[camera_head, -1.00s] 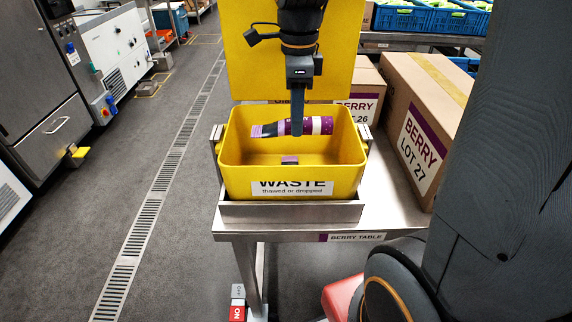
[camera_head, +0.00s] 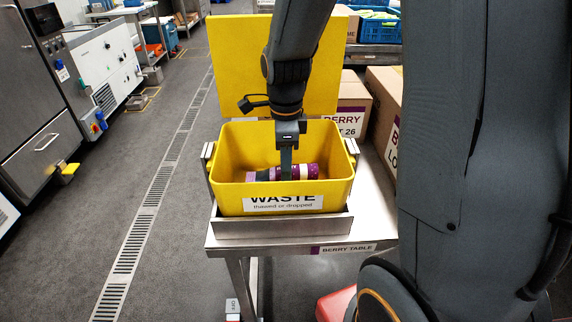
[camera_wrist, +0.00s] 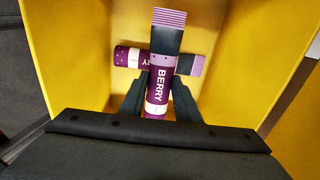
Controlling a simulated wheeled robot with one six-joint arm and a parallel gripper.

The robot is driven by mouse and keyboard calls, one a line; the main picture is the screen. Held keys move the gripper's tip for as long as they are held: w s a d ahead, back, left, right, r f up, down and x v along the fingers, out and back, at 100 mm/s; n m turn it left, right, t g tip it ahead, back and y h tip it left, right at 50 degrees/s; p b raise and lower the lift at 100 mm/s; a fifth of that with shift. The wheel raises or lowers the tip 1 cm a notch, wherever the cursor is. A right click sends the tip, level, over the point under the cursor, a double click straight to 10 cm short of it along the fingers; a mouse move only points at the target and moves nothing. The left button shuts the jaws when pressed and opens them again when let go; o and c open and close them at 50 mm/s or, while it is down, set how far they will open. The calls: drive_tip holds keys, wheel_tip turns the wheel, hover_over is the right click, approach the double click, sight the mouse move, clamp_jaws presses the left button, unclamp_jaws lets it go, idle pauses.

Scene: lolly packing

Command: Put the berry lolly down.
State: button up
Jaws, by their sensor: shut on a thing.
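My gripper (camera_head: 286,172) reaches down into the yellow waste bin (camera_head: 250,198). It is shut on a berry lolly (camera_head: 309,172), a purple tube with white and dark bands and a striped lilac end. The held lolly lies roughly level, inside the bin and below its rim. In the wrist view the held lolly (camera_wrist: 158,83) shows its BERRY print between the two fingers. A second berry lolly (camera_wrist: 128,57) lies on the bin floor, crosswise beneath the held one. I cannot tell whether the two touch. The bin's front wall hides the floor in the head view.
The bin stands in a metal holder (camera_head: 283,226) on the steel berry table (camera_head: 382,216). Its yellow lid (camera_head: 235,75) stands open behind. Berry cartons (camera_head: 352,103) stand at the back and right. Grey floor with a drain grate (camera_head: 145,205) lies to the left.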

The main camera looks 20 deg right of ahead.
drive_tip(key=shift+f, duration=0.2)
drive_tip(key=shift+f, duration=0.35)
drive_tip(key=o, duration=1.1)
drive_tip(key=shift+c, duration=0.2)
wheel_tip(320, 180, up, 13)
drive_tip(key=b, duration=0.2)
drive_tip(key=shift+r, duration=0.1)
